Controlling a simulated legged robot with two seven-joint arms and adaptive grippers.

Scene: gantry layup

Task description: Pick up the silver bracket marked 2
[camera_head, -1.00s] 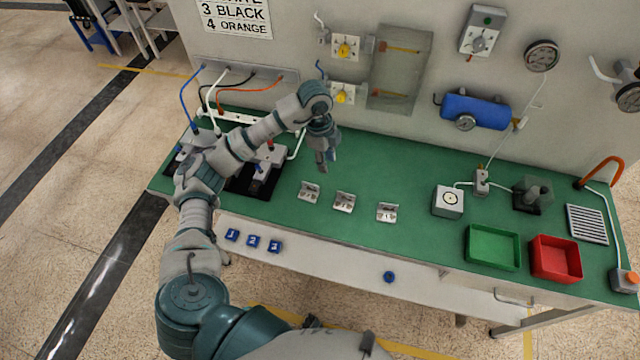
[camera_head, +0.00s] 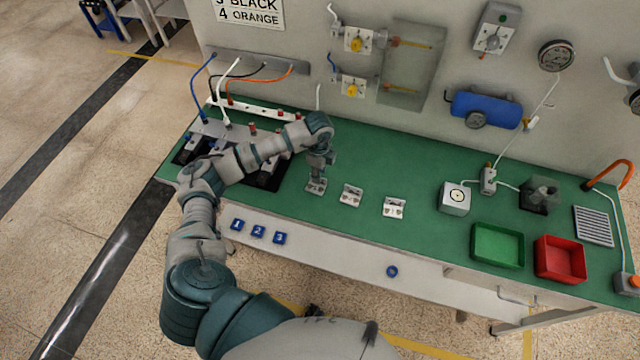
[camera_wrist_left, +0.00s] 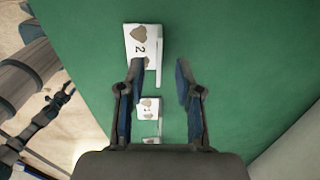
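The silver bracket marked 2 (camera_wrist_left: 143,45) is the largest in the left wrist view, near the top, its number readable. From the gripper's position it appears to be the leftmost bracket (camera_head: 316,187) in the head view. My left gripper (camera_head: 318,177) is right at that bracket in the head view and partly covers it. In the left wrist view the left gripper (camera_wrist_left: 159,68) is open, its two fingers apart with nothing gripped; the bracket's lower end is by the left fingertip. Contact cannot be told. My right gripper is not seen.
Two more silver brackets, a middle one (camera_head: 351,195) and a right one (camera_head: 394,207), lie in a row on the green bench top (camera_head: 420,170). A green tray (camera_head: 497,247) and red tray (camera_head: 560,260) stand right. Wired blocks stand behind my left arm.

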